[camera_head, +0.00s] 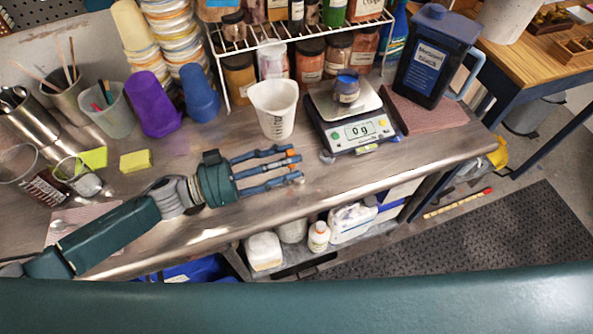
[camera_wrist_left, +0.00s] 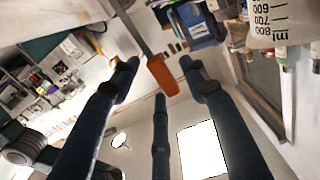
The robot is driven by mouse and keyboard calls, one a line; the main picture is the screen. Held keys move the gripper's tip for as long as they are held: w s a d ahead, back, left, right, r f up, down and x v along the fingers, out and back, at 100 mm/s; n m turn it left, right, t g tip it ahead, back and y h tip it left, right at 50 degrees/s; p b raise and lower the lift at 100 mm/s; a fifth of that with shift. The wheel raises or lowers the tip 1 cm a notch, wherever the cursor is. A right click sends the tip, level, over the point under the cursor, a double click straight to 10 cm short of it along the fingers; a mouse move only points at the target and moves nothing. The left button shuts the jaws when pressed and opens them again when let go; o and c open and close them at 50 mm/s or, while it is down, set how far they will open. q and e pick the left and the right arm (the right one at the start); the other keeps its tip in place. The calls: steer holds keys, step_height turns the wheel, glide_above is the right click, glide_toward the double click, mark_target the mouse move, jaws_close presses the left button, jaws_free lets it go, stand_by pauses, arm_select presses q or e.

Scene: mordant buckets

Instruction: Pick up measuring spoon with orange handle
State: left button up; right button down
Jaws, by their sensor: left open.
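The measuring spoon's orange handle (camera_wrist_left: 162,76) shows in the left wrist view with its grey metal stem running to the upper left. The spoon's bowl is not clear there. In the head view only a small orange patch of the handle (camera_head: 291,153) shows among the fingertips. My left gripper (camera_head: 293,165) is open over the front of the workbench, its three blue fingers pointing right. In the wrist view the handle lies between the spread fingers of this gripper (camera_wrist_left: 162,85); I cannot tell whether any finger touches it. My right gripper is not in view.
A white measuring jug (camera_head: 274,110) stands just behind the fingers. A scale (camera_head: 352,125) reading 0 g carries a small jar (camera_head: 346,88). The bench's front edge is close.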

arm_select(q)
steer(key=shift+x, duration=1.05)
steer(key=c, duration=1)
steer(key=shift+c, duration=0.2)
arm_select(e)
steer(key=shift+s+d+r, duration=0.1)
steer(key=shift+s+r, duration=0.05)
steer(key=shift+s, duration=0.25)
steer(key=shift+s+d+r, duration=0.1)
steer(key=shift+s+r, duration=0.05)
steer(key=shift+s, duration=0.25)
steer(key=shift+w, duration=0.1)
arm_select(q)
steer(key=shift+r, duration=0.45)
step_height(320, 180, up, 19)
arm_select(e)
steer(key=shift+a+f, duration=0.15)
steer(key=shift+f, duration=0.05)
